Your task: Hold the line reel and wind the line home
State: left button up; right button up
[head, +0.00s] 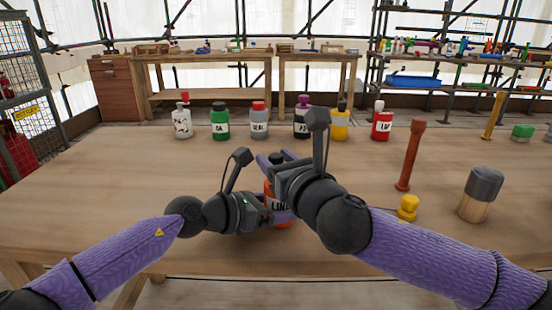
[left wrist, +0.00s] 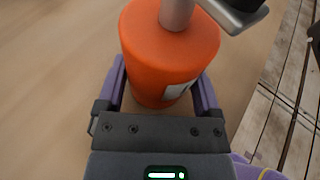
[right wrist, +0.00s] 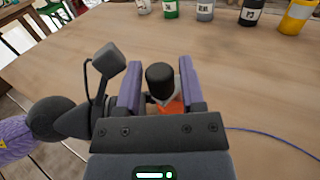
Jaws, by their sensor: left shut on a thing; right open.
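The orange line reel (head: 280,209), labelled "LINE", stands upright on the wooden table, partly hidden by my arms in the head view. My left gripper (left wrist: 161,92) is shut on the reel body (left wrist: 168,48), a finger on each side. The reel's top carries a grey post and a metal crank arm (left wrist: 232,15). My right gripper (right wrist: 160,82) is open above the reel, its fingers on either side of the black crank knob (right wrist: 160,77) with visible gaps. A thin purple line (right wrist: 270,131) runs off to the right over the table.
A yellow piece (head: 408,207) sits near the line's visible end. A brown post (head: 410,155) and a dark-capped wooden cylinder (head: 481,194) stand at right. Several labelled bottles, including a green one (head: 220,122), line the back. The table's left side is clear.

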jog(key=shift+w+a, duration=0.15)
jog(key=shift+w, duration=0.1)
grip_shut()
jog(key=m+h, duration=0.1)
jog(key=t+h, duration=0.1)
jog(key=shift+a+m+h, duration=0.25)
jog(key=shift+m+h, duration=0.05)
jog(key=shift+m, duration=0.1)
jog(key=shift+w+m+t+h, duration=0.1)
jog(key=shift+m+t+h, duration=0.2)
jog(key=shift+m+h, duration=0.45)
grip_release()
jog(key=shift+n, duration=0.35)
